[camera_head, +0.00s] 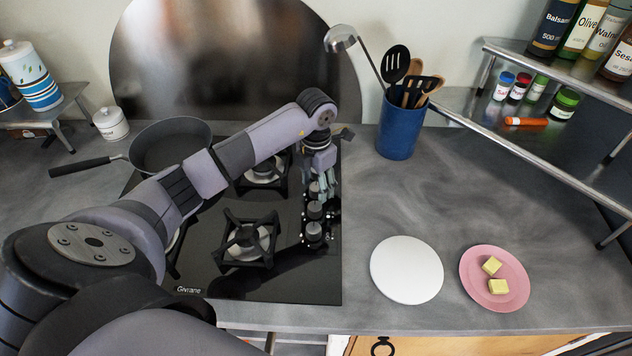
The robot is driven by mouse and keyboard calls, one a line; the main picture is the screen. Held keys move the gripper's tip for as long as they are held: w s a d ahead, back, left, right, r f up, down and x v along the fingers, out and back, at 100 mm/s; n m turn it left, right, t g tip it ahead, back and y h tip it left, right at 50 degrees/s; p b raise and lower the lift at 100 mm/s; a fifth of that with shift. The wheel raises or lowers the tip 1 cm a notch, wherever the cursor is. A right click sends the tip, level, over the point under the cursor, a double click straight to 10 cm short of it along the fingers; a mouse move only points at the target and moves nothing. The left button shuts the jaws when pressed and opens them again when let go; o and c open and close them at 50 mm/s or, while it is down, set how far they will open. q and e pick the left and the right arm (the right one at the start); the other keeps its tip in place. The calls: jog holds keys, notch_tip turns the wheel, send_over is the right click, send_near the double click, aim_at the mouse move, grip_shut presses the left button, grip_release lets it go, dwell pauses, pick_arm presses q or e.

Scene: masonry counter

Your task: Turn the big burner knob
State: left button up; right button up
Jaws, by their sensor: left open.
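The black glass cooktop (290,277) has a column of grey burner knobs along its right side. The nearest knob (314,232) and the one behind it (314,210) show clearly. The farther knobs are partly hidden by my left gripper (326,184), which reaches down over them from the end of my left arm. The gripper is open, with nothing seen between its fingers. I cannot tell whether its fingers touch a knob. Which knob is the big one is hard to tell. My right gripper is not in view.
A black pan (172,146) sits on the back left burner. A blue utensil pot (397,130) stands right of the cooktop. A white round board (406,270) and a pink plate (510,262) with two yellow cubes lie at front right. A metal shelf (560,150) stands at right.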

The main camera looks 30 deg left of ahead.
pick_arm(q)
jog(key=shift+f, duration=0.35)
jog(key=shift+c, duration=0.4)
jog(key=c, duration=1.1)
